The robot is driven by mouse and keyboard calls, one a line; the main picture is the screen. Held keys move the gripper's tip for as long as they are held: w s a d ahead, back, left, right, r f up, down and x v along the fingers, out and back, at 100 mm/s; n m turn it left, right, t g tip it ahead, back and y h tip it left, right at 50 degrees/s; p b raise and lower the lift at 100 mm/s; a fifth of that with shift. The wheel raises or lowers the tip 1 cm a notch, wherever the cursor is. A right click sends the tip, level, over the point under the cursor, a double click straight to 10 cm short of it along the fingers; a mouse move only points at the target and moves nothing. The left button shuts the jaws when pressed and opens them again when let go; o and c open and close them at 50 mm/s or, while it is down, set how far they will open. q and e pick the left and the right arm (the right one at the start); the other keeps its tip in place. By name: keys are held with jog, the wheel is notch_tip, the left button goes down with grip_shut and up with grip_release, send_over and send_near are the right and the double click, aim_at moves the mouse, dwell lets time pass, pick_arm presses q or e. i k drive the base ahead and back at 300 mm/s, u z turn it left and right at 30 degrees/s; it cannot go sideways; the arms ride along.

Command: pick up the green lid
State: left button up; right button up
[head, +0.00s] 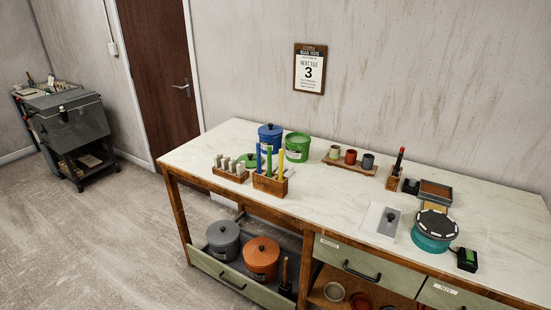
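The green lid (249,159) lies on the table at the far left part of the top. It sits just left of the open green pot (297,147) and in front of the blue lidded pot (271,137). A wooden holder with upright coloured sticks stands in front of it and hides part of it. Neither of my grippers shows in the head view.
The marble-topped table (330,206) also holds a wooden block of grey pieces (230,171), the stick holder (270,185), a board with small cups (350,161) and a teal round device (434,231). Lidded grey (223,241) and orange (262,259) pots sit below. Floor at left is clear.

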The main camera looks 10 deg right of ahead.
aim_at(250, 160)
jog(key=z, duration=0.15)
jog(key=k, duration=0.4)
jog(key=u, duration=1.45)
jog(key=i, duration=0.75)
jog(key=u, duration=0.4)
jog(key=i, duration=0.95)
jog(key=z, duration=0.6)
